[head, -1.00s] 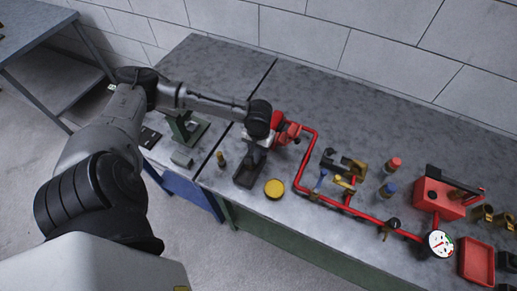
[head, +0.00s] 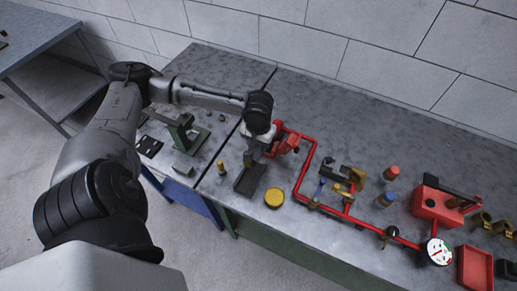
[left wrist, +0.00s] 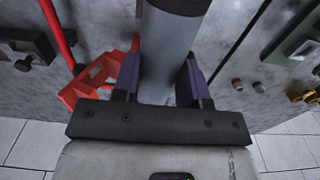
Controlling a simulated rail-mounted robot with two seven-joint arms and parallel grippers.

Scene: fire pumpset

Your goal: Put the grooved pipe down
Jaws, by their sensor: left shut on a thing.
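In the left wrist view, the grooved pipe (left wrist: 172,45) is a grey cylinder between the two purple fingers of my left gripper (left wrist: 158,78). The gripper is shut on it. Its top end in that view shows a dark band; its far end is out of view. In the head view, my left gripper (head: 257,148) hangs over the workbench, just behind a black rectangular block (head: 250,180). There the pipe is mostly hidden by the wrist, and I cannot tell whether it touches the bench. My right gripper is not in view.
A red pipe run (head: 305,165) with a red fitting (head: 287,140) lies close right of the gripper. A yellow disc (head: 274,198) and small brass part (head: 221,167) are near. A green stand (head: 183,132) is left. The bench behind is clear.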

